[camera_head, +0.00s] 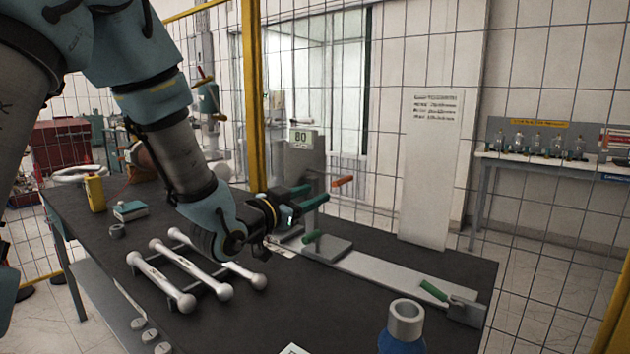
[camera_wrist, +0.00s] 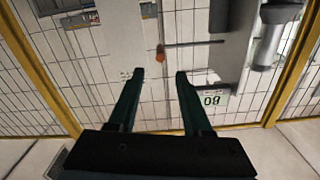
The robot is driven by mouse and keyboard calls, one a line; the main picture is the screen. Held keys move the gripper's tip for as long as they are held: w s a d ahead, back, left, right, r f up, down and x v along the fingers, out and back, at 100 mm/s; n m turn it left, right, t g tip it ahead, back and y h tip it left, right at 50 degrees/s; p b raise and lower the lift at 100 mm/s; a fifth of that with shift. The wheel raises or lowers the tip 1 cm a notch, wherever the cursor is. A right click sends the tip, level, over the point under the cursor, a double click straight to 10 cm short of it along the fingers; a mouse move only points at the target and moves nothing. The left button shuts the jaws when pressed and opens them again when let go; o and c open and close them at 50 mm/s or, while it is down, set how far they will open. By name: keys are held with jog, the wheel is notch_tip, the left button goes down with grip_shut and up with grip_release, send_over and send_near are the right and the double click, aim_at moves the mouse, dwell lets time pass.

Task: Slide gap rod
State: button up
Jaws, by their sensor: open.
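I cannot tell for sure whether this is the gap rod. My gripper (camera_head: 316,192) is open and empty, its two teal fingers pointing right, close to the orange handle in the head view. In the wrist view the orange handle (camera_wrist: 160,53) appears beyond and between the fingertips of my gripper (camera_wrist: 160,75), apart from both.
A long grey plate (camera_head: 385,279) with green handles (camera_head: 312,236) lies along the dark table (camera_head: 290,315). White ball-ended bars (camera_head: 190,265) lie at the left front. A blue bottle-like thing with a grey ring (camera_head: 406,318) stands at the front. A wire fence rises behind.

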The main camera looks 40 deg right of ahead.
aim_at(335, 185)
jog(key=p+x, duration=0.3)
jog(key=x, duration=0.5)
jog(key=shift+w+d+r, duration=0.1)
jog(key=shift+w+d, duration=0.05)
jog(key=shift+d, duration=0.1)
jog(key=shift+w+d+p, duration=0.1)
jog(key=shift+d+p, duration=0.2)
jog(key=shift+d, duration=0.4)
jog(key=shift+c, duration=0.3)
grip_shut()
